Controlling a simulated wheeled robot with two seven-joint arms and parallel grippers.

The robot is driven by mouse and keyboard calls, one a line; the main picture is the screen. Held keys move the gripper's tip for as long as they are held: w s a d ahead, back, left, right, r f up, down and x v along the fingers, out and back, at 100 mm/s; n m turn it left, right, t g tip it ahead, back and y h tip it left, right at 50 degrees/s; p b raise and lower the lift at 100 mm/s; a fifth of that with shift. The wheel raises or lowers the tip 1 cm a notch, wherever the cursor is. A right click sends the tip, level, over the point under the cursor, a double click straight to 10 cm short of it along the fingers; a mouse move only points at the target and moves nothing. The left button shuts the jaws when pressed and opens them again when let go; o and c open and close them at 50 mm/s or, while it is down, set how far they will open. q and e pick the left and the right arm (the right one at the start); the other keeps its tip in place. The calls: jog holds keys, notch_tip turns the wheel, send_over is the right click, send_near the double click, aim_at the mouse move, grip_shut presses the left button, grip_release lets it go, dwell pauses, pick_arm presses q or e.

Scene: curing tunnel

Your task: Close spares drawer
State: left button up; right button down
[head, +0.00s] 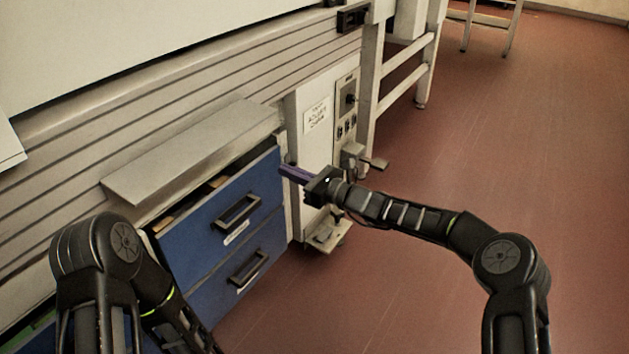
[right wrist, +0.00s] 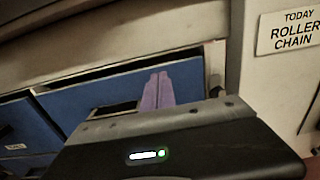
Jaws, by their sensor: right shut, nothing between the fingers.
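The upper blue drawer (head: 207,228) stands partly open under a grey ledge, with some contents showing in the gap behind its front. It has a dark handle (head: 236,213) and a white label too small to read. In the right wrist view the blue drawer front (right wrist: 85,98) has a dark gap above it. My right gripper (head: 293,174) is shut and empty, its purple fingers close to the drawer front's upper right corner. The fingers (right wrist: 158,92) overlap the blue front in the wrist view; I cannot tell whether they touch it. My left gripper is not in view.
A lower blue drawer (head: 246,270) looks shut beneath it. A grey control cabinet (head: 317,125) with a "TODAY ROLLER CHAIN" sign (right wrist: 296,32) stands just right of the drawers. The grey ledge (head: 190,152) overhangs the opening. The red floor (head: 480,140) to the right is clear.

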jog(key=p+v, duration=0.1)
jog(key=v, duration=0.6)
jog(key=shift+p, duration=0.35)
jog(key=shift+d+f, duration=0.1)
jog(key=shift+f, duration=0.05)
